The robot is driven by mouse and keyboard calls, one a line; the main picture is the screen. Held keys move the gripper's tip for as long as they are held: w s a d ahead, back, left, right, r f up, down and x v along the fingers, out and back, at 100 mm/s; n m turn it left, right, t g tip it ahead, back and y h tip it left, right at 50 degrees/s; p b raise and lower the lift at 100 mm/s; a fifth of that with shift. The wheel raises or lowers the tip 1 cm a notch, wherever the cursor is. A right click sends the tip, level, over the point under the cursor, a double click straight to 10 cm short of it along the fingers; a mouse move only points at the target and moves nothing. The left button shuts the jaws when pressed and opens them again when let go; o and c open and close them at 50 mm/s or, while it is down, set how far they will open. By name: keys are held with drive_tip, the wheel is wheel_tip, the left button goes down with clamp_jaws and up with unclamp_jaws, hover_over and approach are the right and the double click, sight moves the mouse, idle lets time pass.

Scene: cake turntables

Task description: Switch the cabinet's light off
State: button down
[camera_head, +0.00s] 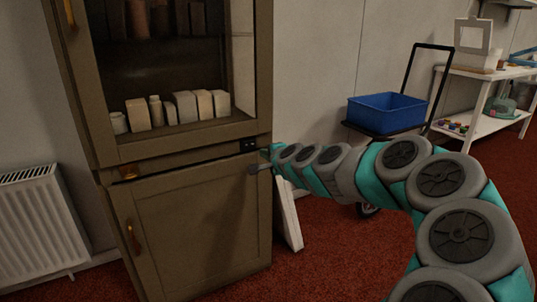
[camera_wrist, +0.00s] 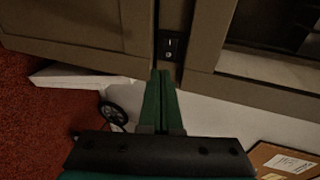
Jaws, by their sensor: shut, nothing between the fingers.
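The brown cabinet (camera_head: 190,265) has a glazed upper part and a solid lower door. A small black switch panel (camera_head: 247,145) sits on the rail between them, near the right edge. In the wrist view the black switch (camera_wrist: 171,46) shows light marks, just beyond my fingertips. My gripper (camera_head: 262,165) is at the cabinet's right front edge, close to the switch. In the wrist view my gripper's green fingers (camera_wrist: 161,74) are together and empty, pointing at the switch's near end. I cannot tell whether they touch it. The cabinet interior looks dim; the light's state is unclear.
A white radiator (camera_head: 40,225) stands left of the cabinet. A trolley with a blue crate (camera_head: 387,112) and a white shelf table (camera_head: 470,115) are at the right. A white board (camera_head: 288,215) leans beside the cabinet. Red carpet (camera_head: 320,260) is open in front.

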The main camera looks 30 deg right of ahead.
sight(252, 145)
drive_tip(key=x, duration=0.5)
drive_tip(key=r+x, duration=0.1)
drive_tip(key=x, duration=0.1)
drive_tip(key=shift+w+d, duration=0.1)
drive_tip(key=shift+w, duration=0.8)
